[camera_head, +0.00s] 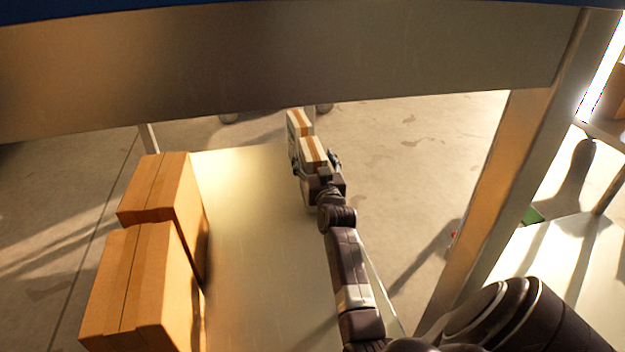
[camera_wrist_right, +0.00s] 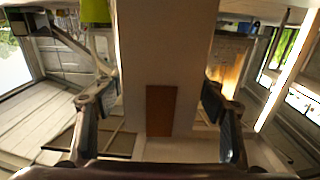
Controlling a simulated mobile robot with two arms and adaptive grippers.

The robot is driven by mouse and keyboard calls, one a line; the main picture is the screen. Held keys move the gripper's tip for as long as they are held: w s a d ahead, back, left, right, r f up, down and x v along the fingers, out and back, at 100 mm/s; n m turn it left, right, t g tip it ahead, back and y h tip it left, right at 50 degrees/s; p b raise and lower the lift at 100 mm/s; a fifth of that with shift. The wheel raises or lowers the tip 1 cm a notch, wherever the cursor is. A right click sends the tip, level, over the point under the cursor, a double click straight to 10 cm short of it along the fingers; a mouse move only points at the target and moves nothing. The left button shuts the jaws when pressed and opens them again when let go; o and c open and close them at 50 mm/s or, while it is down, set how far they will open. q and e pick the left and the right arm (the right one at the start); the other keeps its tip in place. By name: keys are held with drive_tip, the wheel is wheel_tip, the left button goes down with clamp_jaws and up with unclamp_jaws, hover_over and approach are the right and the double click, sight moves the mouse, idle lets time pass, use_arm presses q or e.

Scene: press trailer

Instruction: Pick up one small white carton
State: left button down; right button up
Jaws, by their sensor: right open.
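Two small white cartons with brown tape stand at the far right end of the pale tabletop. The nearer carton (camera_head: 313,150) is at my right gripper (camera_head: 316,165), and the farther carton (camera_head: 299,121) stands just behind it. In the right wrist view, a pale carton face (camera_wrist_right: 165,50) with a brown strip fills the middle between the two fingers of my right gripper (camera_wrist_right: 160,100). The fingers are open, one on each side of the carton, with gaps visible beside it. Part of the nearer carton is hidden by the gripper. My left gripper is not in view.
Two larger brown boxes (camera_head: 140,285) stand along the left of the pale tabletop (camera_head: 245,220). The tabletop between them and my right arm is clear. A wide beam (camera_head: 300,60) crosses above, and a slanted post (camera_head: 495,170) stands at the right.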

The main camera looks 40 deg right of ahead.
drive_tip(key=shift+c, duration=0.4)
clamp_jaws()
drive_tip(key=shift+r, duration=0.3)
